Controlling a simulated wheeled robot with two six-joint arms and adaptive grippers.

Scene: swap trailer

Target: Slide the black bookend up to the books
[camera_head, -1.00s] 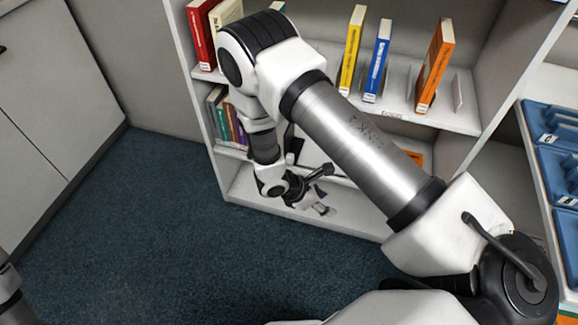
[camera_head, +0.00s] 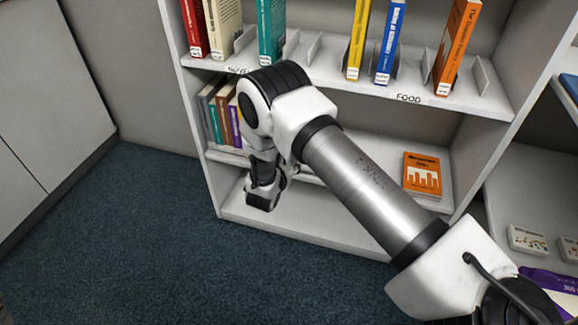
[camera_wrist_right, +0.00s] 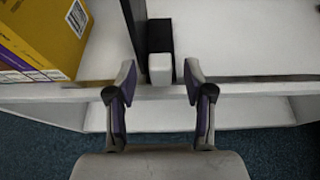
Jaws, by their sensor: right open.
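In the right wrist view the black bookend (camera_wrist_right: 159,36) stands upright on the white shelf, with a light grey block face at its near end. My right gripper (camera_wrist_right: 160,73) is open; its two fingertips are on either side of the bookend's near end, with gaps on both sides. A yellow book (camera_wrist_right: 38,38) with a purple patch stands to the left, apart from the bookend. In the head view the row of books (camera_head: 222,112) is on the middle shelf, left of my right arm. That arm hides the bookend and the right fingers there. My left gripper is out of view.
The shelf's front edge (camera_wrist_right: 250,88) runs just under the fingertips. Upper-shelf books, such as a blue one (camera_head: 390,42), stand above the arm. An orange book (camera_head: 422,174) is right of it. The blue carpet (camera_head: 150,240) is clear.

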